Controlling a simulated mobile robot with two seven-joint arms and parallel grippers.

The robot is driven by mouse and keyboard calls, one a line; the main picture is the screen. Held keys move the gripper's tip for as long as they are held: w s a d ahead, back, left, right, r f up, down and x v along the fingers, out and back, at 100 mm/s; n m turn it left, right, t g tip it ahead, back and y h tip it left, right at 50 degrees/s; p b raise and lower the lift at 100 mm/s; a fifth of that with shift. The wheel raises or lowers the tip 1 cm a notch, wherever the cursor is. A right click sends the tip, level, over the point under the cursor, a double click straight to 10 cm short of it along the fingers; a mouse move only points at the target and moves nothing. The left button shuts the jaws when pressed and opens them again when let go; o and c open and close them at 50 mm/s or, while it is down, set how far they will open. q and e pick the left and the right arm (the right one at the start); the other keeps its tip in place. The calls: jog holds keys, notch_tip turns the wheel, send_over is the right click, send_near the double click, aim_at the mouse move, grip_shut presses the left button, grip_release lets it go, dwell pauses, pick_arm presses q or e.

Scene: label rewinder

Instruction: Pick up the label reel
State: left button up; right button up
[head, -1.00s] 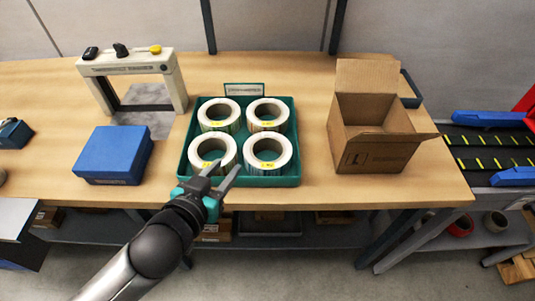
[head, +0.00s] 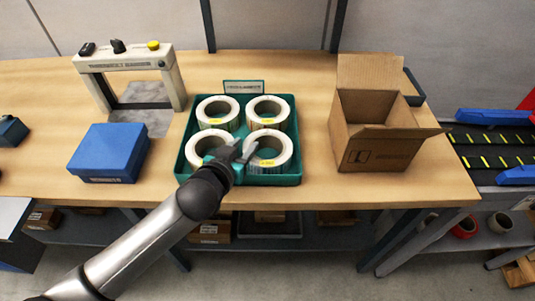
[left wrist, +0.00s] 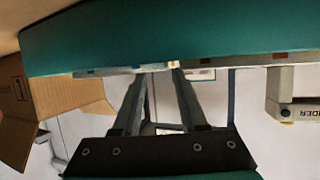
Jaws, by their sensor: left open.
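Several white label reels stand in a teal tray (head: 183,165) on the wooden bench, two at the back and two at the front. The back reels are the left one (head: 218,105) and the right one (head: 268,106). My left gripper (head: 241,151) is open and empty, over the front part of the tray. It lies between the front left reel (head: 194,153) and the front right reel (head: 284,155), hiding part of both. Contact cannot be told. In the left wrist view, its two fingers (left wrist: 158,75) point at the tray (left wrist: 200,30), which appears upside down. My right gripper is not in view.
A blue box (head: 108,152) and a grey frame-shaped machine (head: 130,63) stand left of the tray. An open cardboard box (head: 380,150) stands to the right. A small sign (head: 243,87) is behind the tray. Bare bench lies between the tray and cardboard box.

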pick_arm(q)
jog(key=shift+x, duration=0.95)
grip_shut()
jog(key=shift+r, duration=0.1)
dwell(0.6)
